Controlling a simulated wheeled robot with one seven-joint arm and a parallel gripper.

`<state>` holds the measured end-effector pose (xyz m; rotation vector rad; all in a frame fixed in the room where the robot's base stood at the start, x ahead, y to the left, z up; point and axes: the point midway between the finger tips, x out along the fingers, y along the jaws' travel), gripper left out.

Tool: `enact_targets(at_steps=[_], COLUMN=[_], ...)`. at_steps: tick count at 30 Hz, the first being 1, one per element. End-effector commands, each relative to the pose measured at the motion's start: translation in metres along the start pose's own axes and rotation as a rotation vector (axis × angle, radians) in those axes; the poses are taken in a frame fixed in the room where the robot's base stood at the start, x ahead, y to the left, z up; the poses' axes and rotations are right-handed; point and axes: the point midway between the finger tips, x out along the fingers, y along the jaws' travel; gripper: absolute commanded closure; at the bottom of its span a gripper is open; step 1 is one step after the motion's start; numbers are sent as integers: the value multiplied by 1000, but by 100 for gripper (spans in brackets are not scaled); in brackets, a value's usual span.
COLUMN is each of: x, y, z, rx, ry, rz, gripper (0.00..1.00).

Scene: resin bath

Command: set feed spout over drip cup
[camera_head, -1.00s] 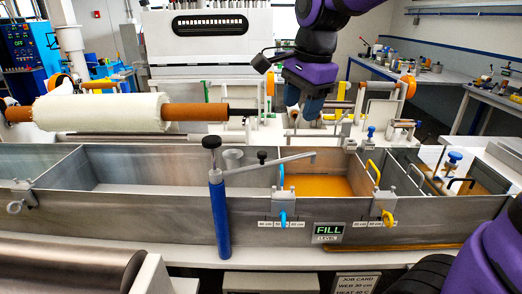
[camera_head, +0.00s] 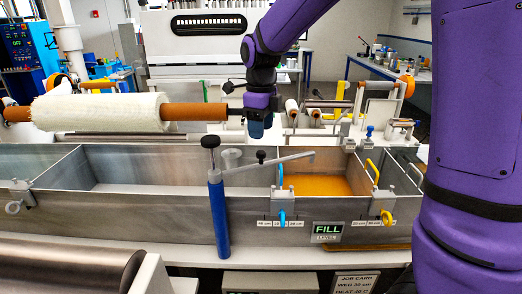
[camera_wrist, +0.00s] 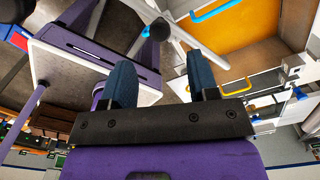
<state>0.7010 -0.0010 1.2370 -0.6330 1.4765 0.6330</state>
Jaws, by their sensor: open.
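The feed spout (camera_head: 265,162) is a grey arm on a blue upright post (camera_head: 219,220) at the tank's front wall. It reaches right, its tip near the left side of the orange resin. A black knob tops the post, and a smaller black knob (camera_head: 261,156) shows by the arm. My gripper (camera_head: 257,130) points down above and behind the spout, open and empty. Its blue fingers (camera_wrist: 163,82) are spread in the wrist view.
The steel tank holds orange resin (camera_head: 321,185), also in the wrist view (camera_wrist: 262,38). Yellow and blue handles stand on its dividers. A white roll (camera_head: 100,111) on an orange core lies left of my gripper. My purple arm covers the right side.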

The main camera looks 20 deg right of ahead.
Motion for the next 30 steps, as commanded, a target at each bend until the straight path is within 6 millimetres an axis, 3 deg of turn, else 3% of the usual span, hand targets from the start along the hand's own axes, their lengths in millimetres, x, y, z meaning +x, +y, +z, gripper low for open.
enact_targets(at_steps=[6,12,25,30], x=[40,63,71,70], y=[0,0,0,0], z=[0,0,0,0], rx=[-2,-1,-2,-2], ry=[3,1,-1,-1], rz=[2,1,0,0], gripper=[45,45,45,84])
